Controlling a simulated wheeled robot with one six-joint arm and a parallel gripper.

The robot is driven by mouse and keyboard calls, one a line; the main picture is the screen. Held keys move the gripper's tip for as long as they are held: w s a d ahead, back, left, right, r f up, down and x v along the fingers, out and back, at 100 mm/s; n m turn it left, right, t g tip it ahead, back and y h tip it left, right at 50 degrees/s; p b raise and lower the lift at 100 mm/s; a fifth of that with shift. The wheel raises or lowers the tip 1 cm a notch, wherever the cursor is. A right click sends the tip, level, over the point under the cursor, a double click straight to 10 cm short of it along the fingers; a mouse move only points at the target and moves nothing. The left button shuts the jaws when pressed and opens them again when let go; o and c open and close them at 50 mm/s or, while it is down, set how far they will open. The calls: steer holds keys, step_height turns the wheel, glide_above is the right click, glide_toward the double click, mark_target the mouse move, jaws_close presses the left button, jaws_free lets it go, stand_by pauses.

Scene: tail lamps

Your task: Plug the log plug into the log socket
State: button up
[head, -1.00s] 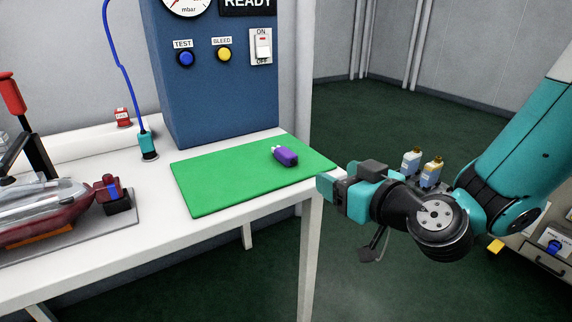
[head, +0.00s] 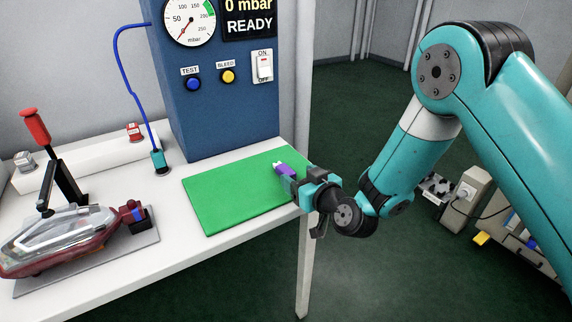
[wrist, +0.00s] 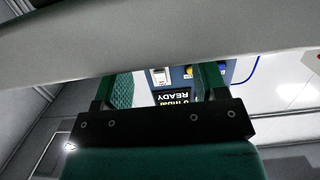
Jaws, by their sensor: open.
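Neither the log plug nor the log socket can be told by a label. A white plug-like piece (head: 465,193) with a dark cable sits at a pale post (head: 474,185) on the right in the head view. A small purple piece with pale prongs (head: 284,169) lies on the green mat (head: 230,200). My gripper (head: 289,185) is at the mat's right edge, just in front of the purple piece, and partly hides it. In the wrist view its two green fingers (wrist: 162,88) stand apart with nothing between them; the panel shows beyond.
A blue panel cabinet (head: 220,110) stands behind the mat. A teal connector on a blue hose (head: 158,161) stands on the white table (head: 110,275). A red lamp in a fixture (head: 65,240) is at left. A box with knobs (head: 434,187) is at right.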

mark_target(288, 170)
steer(key=shift+w+a+r+p, duration=0.2)
steer(key=shift+w+a+p, duration=0.15)
steer(key=shift+p, duration=0.15)
steer(key=p+x, duration=0.2)
steer(key=x, duration=0.1)
steer(key=shift+s+a+f, duration=0.1)
steer(key=shift+a+f, duration=0.05)
steer(key=shift+a, duration=0.05)
steer(key=shift+w+a+f, duration=0.15)
steer(key=shift+w+f, duration=0.05)
steer(key=shift+w, duration=0.25)
steer(key=c, duration=1)
steer(key=shift+c, duration=0.2)
